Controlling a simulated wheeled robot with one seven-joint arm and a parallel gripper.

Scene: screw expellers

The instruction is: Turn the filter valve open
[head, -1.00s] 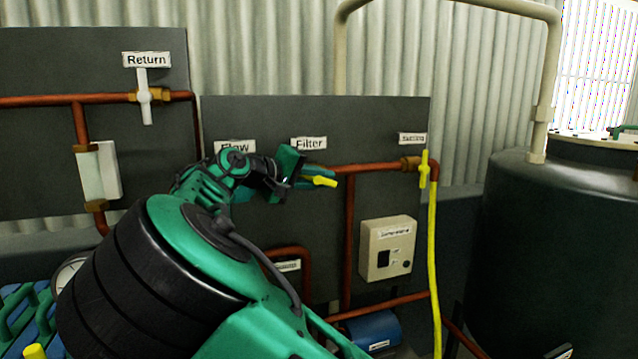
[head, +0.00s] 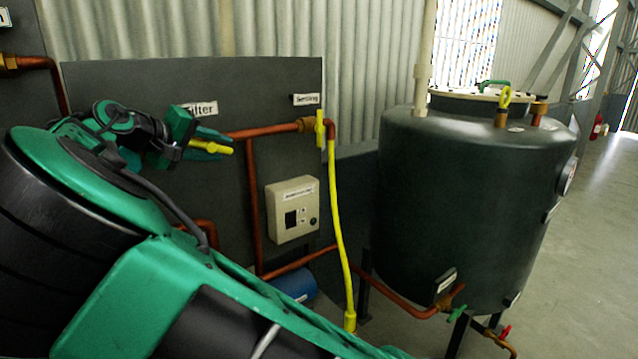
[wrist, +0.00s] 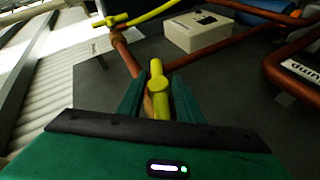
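The filter valve's yellow handle (head: 216,148) shows below the Filter label (head: 200,108) in the head view, partly hidden by my gripper (head: 207,147). In the wrist view the yellow handle (wrist: 158,88) stands between the two green fingers of my gripper (wrist: 158,95), its upper end reaching past the fingertips. The fingers are apart, with a gap at the left of the handle. I cannot tell whether the right finger touches it. The copper pipe (head: 265,131) runs right from the valve.
A second yellow valve (head: 320,128) with a yellow hose (head: 340,230) is at the right panel edge. A beige control box (head: 292,208) is mounted below the pipe. A large dark tank (head: 465,205) stands at right, with open floor (head: 590,230) beyond it.

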